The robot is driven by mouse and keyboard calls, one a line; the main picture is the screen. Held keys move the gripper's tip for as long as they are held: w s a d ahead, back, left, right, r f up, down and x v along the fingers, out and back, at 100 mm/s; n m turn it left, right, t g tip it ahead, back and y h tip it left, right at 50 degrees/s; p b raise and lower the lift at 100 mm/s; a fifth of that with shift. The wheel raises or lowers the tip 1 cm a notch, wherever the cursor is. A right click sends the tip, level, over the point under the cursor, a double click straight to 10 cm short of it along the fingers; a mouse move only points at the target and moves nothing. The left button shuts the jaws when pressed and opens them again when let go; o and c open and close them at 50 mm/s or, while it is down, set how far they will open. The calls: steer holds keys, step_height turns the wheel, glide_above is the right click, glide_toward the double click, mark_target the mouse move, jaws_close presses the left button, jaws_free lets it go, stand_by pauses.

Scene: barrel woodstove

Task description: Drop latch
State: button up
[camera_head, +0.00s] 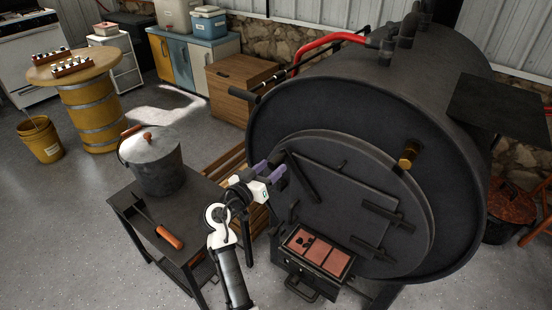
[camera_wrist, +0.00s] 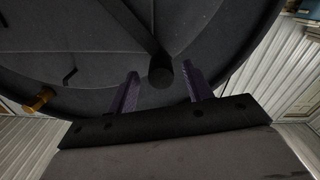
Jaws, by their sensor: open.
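The barrel woodstove's round front holds a closed dark door (camera_head: 350,200). A dark bar, which looks like the latch (camera_head: 302,177), lies slanted across the door's left side. In the wrist view the latch bar (camera_wrist: 138,30) runs down to a round dark end (camera_wrist: 160,72). My gripper (camera_head: 269,170) is at the left edge of the door, beside the upper part of the bar. Its purple fingers are open in the wrist view (camera_wrist: 162,88), one on each side of the bar's round end, with gaps showing. I cannot tell how deep the end sits between them.
A brass knob (camera_head: 405,163) is on the stove front at upper right. An ash drawer (camera_head: 318,252) with reddish panels juts out below the door. A low dark table (camera_head: 205,205) at left bears a lidded pot (camera_head: 152,165) and an orange-handled tool (camera_head: 168,238).

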steer(key=shift+p+x, duration=0.35)
steer(key=shift+x, duration=1.35)
jaws_close()
